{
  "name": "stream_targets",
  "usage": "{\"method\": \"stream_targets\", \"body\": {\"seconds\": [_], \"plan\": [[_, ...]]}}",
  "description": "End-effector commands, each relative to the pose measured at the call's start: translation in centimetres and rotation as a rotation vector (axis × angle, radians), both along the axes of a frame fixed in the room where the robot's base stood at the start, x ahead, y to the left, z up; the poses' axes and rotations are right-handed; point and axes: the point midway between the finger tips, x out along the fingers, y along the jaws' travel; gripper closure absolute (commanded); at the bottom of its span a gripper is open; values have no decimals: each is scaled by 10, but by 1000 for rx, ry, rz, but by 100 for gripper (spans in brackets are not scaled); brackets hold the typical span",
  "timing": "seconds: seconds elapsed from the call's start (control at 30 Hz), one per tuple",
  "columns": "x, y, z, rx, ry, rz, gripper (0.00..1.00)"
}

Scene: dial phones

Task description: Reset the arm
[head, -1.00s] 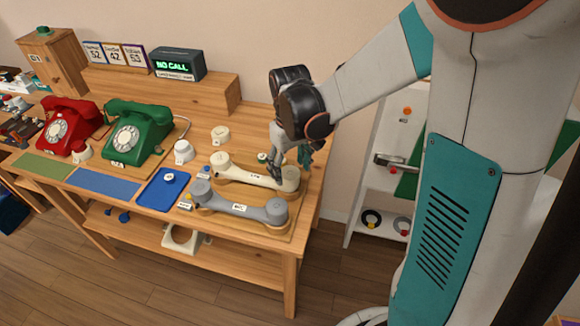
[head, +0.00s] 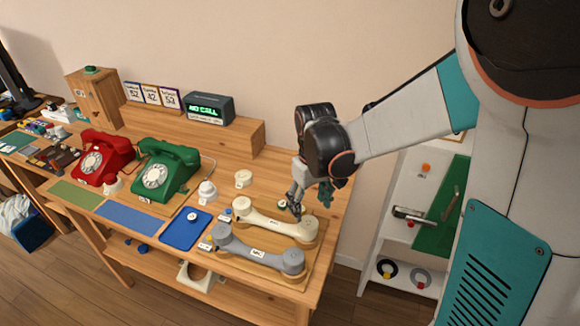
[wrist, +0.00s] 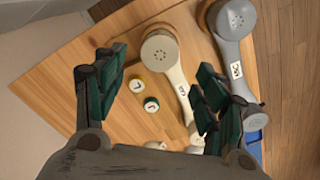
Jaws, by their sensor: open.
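My gripper (head: 309,198) hangs above the right end of the wooden table (head: 335,213), next to the cream handset. In the wrist view my gripper (wrist: 160,92) has its green-padded fingers spread wide with nothing held between them. The cream handset (head: 270,222) lies on the table, and it also shows in the wrist view (wrist: 178,80) between the fingers. The grey handset (head: 258,252) lies in front of it and shows at the right in the wrist view (wrist: 235,50). Two small round pieces, one yellow-rimmed (wrist: 136,85) and one green-rimmed (wrist: 152,104), lie below my fingers.
A red dial phone (head: 101,158) and a green dial phone (head: 165,170) stand at the left. A blue tray (head: 186,229) lies in front. A "NO CALL" display (head: 209,108) stands on the raised shelf. A white shelf unit (head: 380,235) stands right of the table.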

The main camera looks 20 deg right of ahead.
Motion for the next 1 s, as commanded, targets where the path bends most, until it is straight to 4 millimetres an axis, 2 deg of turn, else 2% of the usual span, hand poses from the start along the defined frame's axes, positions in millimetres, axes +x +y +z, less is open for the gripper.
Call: {"method": "stream_targets", "body": {"seconds": [0.17, 0.37, 0.7, 1.0], "plan": [[-2, 0, 4, 0, -9, -3, 35], [-19, 0, 34, 2, -84, -33, 35], [-67, 0, 90, 16, -281, -112, 35], [-112, 0, 118, 42, -455, -180, 35]]}}
